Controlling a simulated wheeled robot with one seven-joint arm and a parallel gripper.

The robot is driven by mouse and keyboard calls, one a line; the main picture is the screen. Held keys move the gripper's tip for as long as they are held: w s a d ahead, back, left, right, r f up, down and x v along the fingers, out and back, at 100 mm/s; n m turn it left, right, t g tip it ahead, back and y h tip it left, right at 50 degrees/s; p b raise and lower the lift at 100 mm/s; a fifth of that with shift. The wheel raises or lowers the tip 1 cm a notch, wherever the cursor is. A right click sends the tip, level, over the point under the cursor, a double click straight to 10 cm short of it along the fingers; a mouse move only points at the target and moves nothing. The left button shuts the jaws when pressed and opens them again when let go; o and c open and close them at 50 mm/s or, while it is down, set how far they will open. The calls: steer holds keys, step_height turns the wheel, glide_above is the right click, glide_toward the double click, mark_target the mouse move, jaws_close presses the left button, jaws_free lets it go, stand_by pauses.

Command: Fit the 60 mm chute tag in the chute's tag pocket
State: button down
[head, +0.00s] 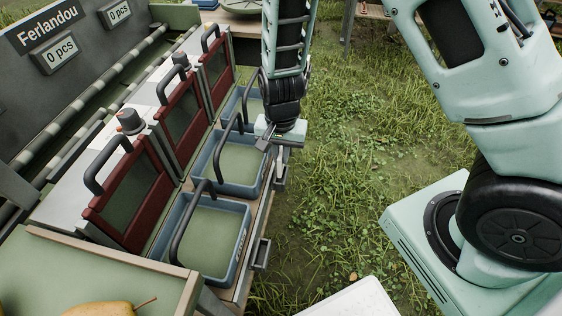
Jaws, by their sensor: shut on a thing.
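My gripper (272,144) hangs at the end of my arm, pointing down, beside the front edge of the sorting bench near the middle blue tray. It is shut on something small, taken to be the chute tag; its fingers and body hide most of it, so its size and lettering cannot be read. Three chutes with red-framed gates (128,193) stand in a row on the bench. Small grey holders sit on the bench's front edge, one by the near tray (260,254) and one just below my gripper (281,178). I cannot tell whether the tag touches a pocket.
Blue trays with dark arched handles, the near one (246,240) and the middle one (262,172), stand before the gates. A pear (100,308) lies in the wooden-edged tray (188,290) at bottom left. Signs (58,55) read "0 pcs".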

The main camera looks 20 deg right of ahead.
mark_target(281, 153)
step_height(281, 153, up, 6)
steer(key=shift+r+p, duration=0.15)
steer(key=shift+p, duration=0.5)
step_height(281, 153, up, 6)
steer(key=p, duration=0.6)
steer(key=shift+r+p, duration=0.25)
steer(key=shift+p, duration=0.05)
